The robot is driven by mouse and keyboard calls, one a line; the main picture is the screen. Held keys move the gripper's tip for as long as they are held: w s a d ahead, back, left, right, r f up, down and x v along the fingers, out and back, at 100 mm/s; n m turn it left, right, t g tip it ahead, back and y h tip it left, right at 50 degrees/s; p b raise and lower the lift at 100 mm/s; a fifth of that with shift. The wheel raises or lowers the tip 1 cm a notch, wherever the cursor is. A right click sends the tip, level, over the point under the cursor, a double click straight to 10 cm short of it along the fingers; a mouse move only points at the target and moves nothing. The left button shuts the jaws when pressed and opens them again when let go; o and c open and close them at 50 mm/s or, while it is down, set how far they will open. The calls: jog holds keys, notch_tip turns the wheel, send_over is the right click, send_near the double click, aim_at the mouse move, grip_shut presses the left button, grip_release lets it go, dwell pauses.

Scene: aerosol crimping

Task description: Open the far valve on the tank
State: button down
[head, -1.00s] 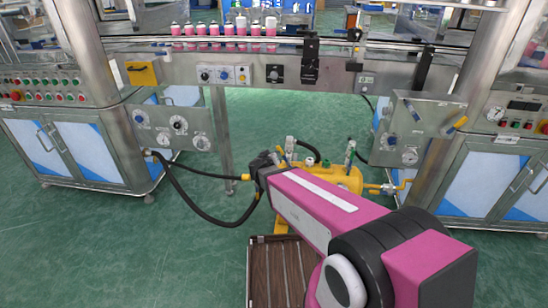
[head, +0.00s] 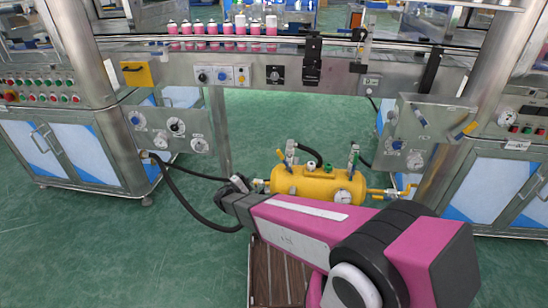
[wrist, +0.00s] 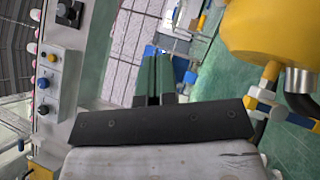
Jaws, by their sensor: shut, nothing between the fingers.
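The yellow tank (head: 303,187) lies on its side near the floor under the conveyor. It has an upright fitting with a lever at its left (head: 290,150) and another at its right (head: 352,158). A yellow-handled pipe fitting (head: 385,193) sticks out of its right end. I cannot tell which is the far valve. In the wrist view my gripper (wrist: 155,80) is shut and empty. The tank (wrist: 275,30) is at the upper right there, apart from the fingers.
A conveyor (head: 190,70) with pink-and-white cans crosses above. A brown slatted platform (head: 278,275) lies below my arm. Steel cabinets stand on both sides. Green floor is open at the left.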

send_near(279, 155)
jog(key=w+f+x, duration=0.1)
jog(key=x, duration=0.6)
jog(key=shift+w+a+h, duration=0.2)
jog(key=shift+h, duration=0.1)
jog(key=shift+r, duration=0.1)
jog(key=shift+s+d+r+m+g+y, duration=0.2)
jog(key=shift+d+r+m+g+y, duration=0.2)
jog(key=shift+d+r+m+g, duration=0.7)
jog(key=shift+s+d+r+m+g+y, duration=0.15)
jog(key=shift+d+m+g+y, duration=0.25)
jog(key=shift+m, duration=0.3)
jog(key=shift+s+d+r+m+g+y, duration=0.1)
jog(key=shift+d+m+g+y, duration=0.2)
jog(key=shift+d+m+y, duration=0.3)
jog(key=shift+a, duration=0.15)
jog(key=shift+w, duration=0.1)
